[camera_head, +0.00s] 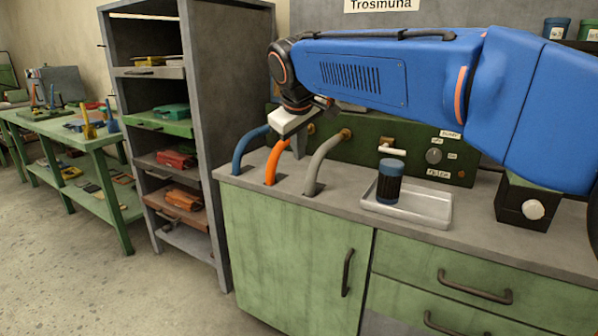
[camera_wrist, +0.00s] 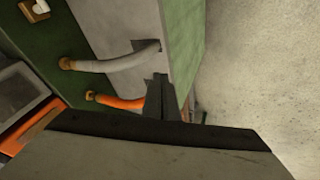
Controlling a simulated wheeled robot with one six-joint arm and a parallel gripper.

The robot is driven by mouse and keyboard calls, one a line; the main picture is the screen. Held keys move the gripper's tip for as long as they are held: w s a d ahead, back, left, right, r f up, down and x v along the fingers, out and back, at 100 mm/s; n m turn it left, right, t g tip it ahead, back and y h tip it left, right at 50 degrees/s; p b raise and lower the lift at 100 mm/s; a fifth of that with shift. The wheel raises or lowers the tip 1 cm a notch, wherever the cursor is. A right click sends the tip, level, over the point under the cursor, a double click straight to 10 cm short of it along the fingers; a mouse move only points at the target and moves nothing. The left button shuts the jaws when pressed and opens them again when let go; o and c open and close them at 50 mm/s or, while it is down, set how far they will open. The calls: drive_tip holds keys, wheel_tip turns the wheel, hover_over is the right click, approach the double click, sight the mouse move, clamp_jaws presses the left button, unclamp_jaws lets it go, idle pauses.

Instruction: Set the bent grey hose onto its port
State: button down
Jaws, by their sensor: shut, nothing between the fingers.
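The bent grey hose (camera_head: 321,160) rises from the grey bench top and curves toward a brass port (camera_head: 346,133) on the green panel. In the wrist view the grey hose (camera_wrist: 125,61) runs to the brass fitting (camera_wrist: 65,63), and its end appears to meet it; I cannot tell how firmly it is seated. My gripper (camera_wrist: 159,80) is shut and empty, its dark fingertips close to the orange hose (camera_wrist: 122,102) and below the grey hose in that view. In the head view my gripper's pale body hangs above the orange hose (camera_head: 274,162); its fingertips are hard to make out.
A blue hose (camera_head: 245,150) stands left of the orange one. A metal tray (camera_head: 432,207) holds a dark blue-topped jar (camera_head: 390,180). A black box with a white knob (camera_head: 533,209) stands to the right. A grey shelf unit (camera_head: 238,60) rises left of the bench.

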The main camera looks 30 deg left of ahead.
drive_tip(key=shift+s+a, duration=0.1)
drive_tip(key=shift+a, duration=0.1)
drive_tip(key=shift+f, duration=0.1)
drive_tip(key=shift+w+a+f, duration=0.15)
drive_tip(key=shift+w+f, duration=1.25)
drive_tip(key=shift+f, duration=0.25)
drive_tip(key=shift+w+a+f, duration=0.2)
drive_tip(key=shift+w+f, duration=1.2)
drive_tip(key=shift+f, duration=0.25)
drive_tip(key=shift+w+a+f, duration=0.15)
drive_tip(key=shift+w+f, duration=1.25)
drive_tip(key=shift+f, duration=0.25)
